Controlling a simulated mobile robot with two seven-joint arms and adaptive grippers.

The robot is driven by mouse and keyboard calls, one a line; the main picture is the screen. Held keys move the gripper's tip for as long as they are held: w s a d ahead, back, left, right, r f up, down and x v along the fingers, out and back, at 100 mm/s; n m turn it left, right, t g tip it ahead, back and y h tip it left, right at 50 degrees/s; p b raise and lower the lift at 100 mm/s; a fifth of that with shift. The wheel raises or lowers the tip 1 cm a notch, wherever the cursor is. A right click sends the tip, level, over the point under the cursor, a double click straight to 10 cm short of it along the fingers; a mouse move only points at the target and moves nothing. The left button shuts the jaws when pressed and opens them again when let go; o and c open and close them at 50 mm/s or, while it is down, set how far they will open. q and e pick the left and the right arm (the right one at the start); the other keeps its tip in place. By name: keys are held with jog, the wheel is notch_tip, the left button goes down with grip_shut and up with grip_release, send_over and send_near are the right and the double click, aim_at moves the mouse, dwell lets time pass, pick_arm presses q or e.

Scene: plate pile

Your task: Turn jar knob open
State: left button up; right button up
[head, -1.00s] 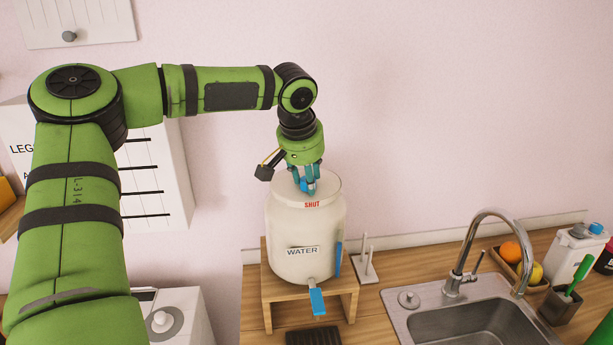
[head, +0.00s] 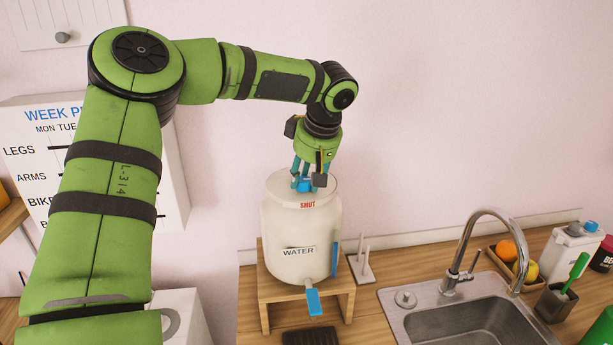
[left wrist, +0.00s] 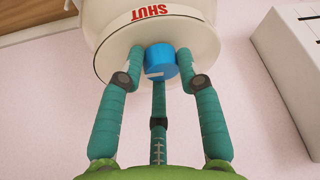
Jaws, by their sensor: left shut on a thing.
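A white jar (head: 280,232) labelled WATER stands upright on a small wooden stand (head: 342,298). Its lid area carries the red word SHUT (head: 307,204). A blue knob (head: 305,186) sits on top of the lid and shows between the fingers in the left wrist view (left wrist: 161,62), with a white mark on it. My left gripper (head: 307,180) points down from above, its teal fingers (left wrist: 162,85) shut around the knob. The fingers hide part of the knob in the head view. A blue tap lever (head: 313,302) is at the jar's lower front. My right gripper is out of view.
A sink with a tall faucet (head: 465,260) is to the right. A rack with pegs (head: 361,262) stands close beside the jar. Fruit (head: 525,268), a cup with a green brush (head: 557,302) and bottles are further right. A dark grate (head: 310,337) lies in front of the stand.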

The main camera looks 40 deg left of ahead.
pick_arm(q)
jog(key=shift+w+a+r+n, duration=0.15)
jog(key=shift+a+r+n, duration=0.1)
jog(key=shift+n, duration=0.35)
jog(key=o, duration=1.1)
jog(key=shift+a+f, duration=0.1)
jog(key=shift+f, duration=0.05)
jog(key=shift+d+r, duration=0.2)
jog(key=shift+r, duration=0.05)
jog(key=v, duration=1.1)
jog(key=shift+d+r, duration=0.1)
jog(key=shift+r, duration=0.1)
